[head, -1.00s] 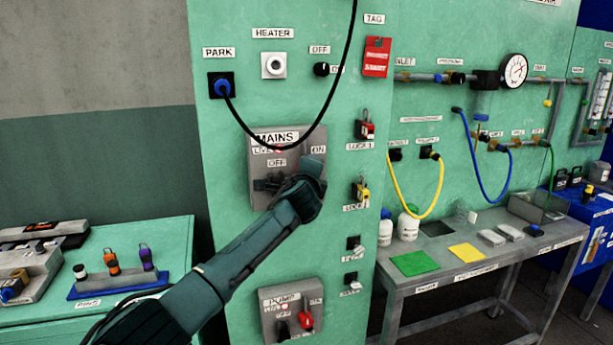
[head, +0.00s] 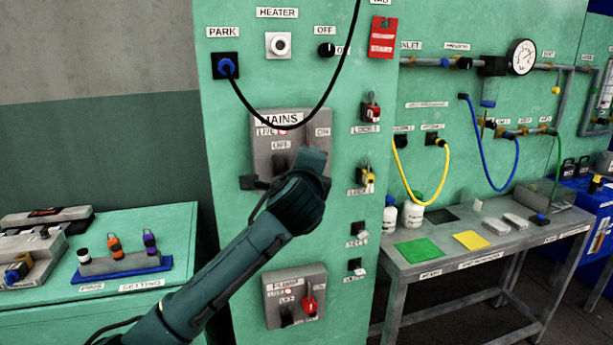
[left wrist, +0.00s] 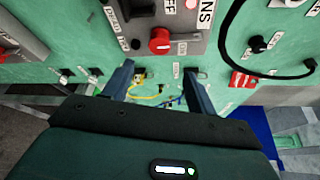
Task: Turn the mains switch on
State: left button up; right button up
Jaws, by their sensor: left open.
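The grey mains switch box (head: 262,138) is on the green panel in the head view. My left gripper (head: 278,183) is in front of its lower part, and my arm hides much of the switch. In the left wrist view the mains box (left wrist: 192,47) carries a red knob (left wrist: 160,41) with a dark knob (left wrist: 135,43) beside it. The red knob shows just beyond the gap between the fingertips of my left gripper (left wrist: 158,68). The gripper is open with nothing between its fingers. My right gripper is not in view.
A black cable (head: 312,121) loops from the park socket across the top of the mains box. Locks (head: 368,178) hang to its right. The pump switch box (head: 272,298) is below. A grey bench (head: 405,268) stands right, a green one (head: 180,222) left.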

pick_arm(q)
jog(key=shift+s+a+r, duration=0.1)
jog(key=shift+s, duration=0.8)
